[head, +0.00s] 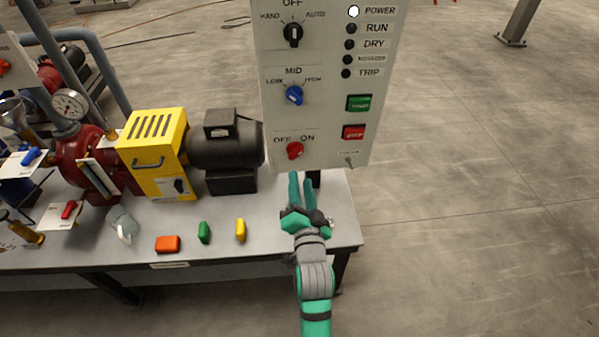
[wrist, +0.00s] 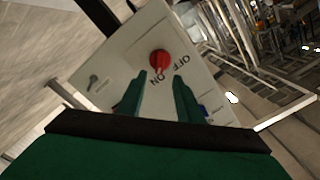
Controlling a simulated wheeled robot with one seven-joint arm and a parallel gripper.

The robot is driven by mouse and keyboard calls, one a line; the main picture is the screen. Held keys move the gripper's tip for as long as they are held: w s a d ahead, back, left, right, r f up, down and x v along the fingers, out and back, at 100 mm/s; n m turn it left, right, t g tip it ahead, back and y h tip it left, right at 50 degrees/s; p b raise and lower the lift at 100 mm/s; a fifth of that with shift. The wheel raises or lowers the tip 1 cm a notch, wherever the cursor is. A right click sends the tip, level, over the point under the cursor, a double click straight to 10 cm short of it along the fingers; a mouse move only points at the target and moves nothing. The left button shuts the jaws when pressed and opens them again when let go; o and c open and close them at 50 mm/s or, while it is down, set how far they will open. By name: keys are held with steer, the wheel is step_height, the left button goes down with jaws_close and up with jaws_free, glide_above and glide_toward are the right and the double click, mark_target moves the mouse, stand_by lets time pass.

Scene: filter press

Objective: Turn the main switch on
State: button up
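The main switch is a red rotary knob (head: 294,151) marked OFF and ON, low on the light grey control panel (head: 320,120). Its pointer position is too small to tell for sure. It also shows in the wrist view (wrist: 160,62), just beyond and between my fingertips. My gripper (head: 301,177) is below the knob in the head view, its green fingers pointing up toward the panel. In the wrist view my gripper (wrist: 160,76) is open, with nothing between the fingers and the knob apparently not gripped. The POWER lamp (head: 353,11) looks white.
The panel also carries a blue knob (head: 294,95), a black knob (head: 293,34), a green button (head: 359,103) and a red button (head: 353,132). A motor (head: 226,145) and yellow guard (head: 155,150) stand left on the bench (head: 270,222). Floor at right is clear.

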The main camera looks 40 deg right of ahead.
steer(key=shift+v, duration=1)
steer(key=s+a+f+n+y, duration=0.2)
steer(key=s+a+f+n, duration=0.2)
steer(key=s+a, duration=0.3)
steer(key=s+a+f+n+y, duration=0.25)
steer(key=s+a+f, duration=0.2)
steer(key=a, duration=0.55)
steer(key=s+a+f+n+y, duration=0.2)
steer(key=s+a+f+n, duration=0.35)
steer(key=a, duration=0.25)
steer(key=s+a+r+n+y, duration=0.2)
steer(key=s+a, duration=0.4)
steer(key=s, duration=0.4)
steer(key=shift+n+y, duration=0.35)
steer(key=shift+n, duration=0.35)
steer(key=shift+s, duration=0.1)
